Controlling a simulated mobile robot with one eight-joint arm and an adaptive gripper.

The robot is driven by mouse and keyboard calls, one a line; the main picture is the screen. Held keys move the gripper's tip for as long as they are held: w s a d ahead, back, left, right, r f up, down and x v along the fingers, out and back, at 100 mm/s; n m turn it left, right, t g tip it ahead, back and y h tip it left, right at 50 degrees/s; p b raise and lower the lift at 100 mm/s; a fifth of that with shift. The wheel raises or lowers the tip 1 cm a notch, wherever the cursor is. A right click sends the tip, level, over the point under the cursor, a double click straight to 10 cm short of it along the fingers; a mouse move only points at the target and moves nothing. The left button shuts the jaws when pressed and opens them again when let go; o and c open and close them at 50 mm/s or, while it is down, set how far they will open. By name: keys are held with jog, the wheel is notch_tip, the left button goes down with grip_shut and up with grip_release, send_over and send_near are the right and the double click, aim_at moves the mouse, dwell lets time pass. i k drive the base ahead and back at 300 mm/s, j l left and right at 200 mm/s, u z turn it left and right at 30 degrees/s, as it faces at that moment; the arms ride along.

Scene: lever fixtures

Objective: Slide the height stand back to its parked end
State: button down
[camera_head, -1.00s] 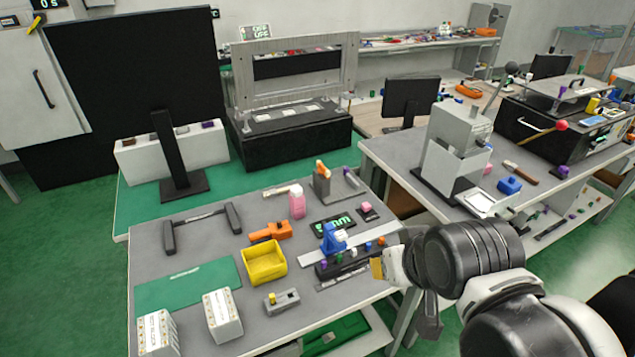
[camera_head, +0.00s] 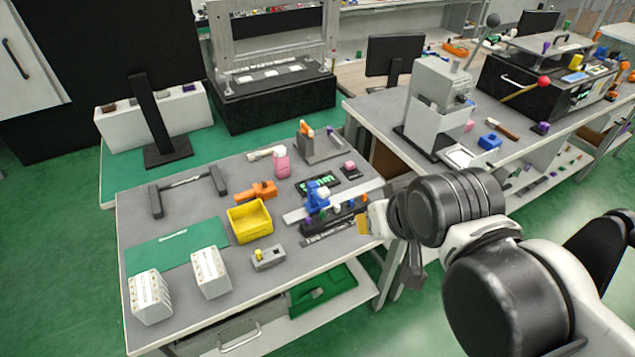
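A blue stand with a light-coloured part (camera_head: 318,196) is on the grey bench, on or just behind a pale flat strip (camera_head: 296,216); I take it for the height stand. It is left of the middle of the strip. A dark display with green lettering (camera_head: 319,181) lies behind it. A black block with several coloured knobs (camera_head: 318,222) lies in front and partly hides its foot. My gripper (camera_head: 365,222) is at the right end of this block, near the bench's right edge, apart from the blue stand. Its fingers are mostly hidden, so its opening does not show.
A yellow bin (camera_head: 250,221), an orange tool (camera_head: 257,191) and a small grey box with a yellow knob (camera_head: 268,258) lie to the left. A pink bottle (camera_head: 282,161) and a grey holder (camera_head: 320,147) stand behind. A second bench with a grey press (camera_head: 437,105) stands right.

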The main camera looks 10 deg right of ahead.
aim_at(315, 204)
jog(key=i+l+u, duration=0.15)
jog(key=u, duration=0.2)
jog(key=i+l+u, duration=0.5)
jog(key=u, duration=0.2)
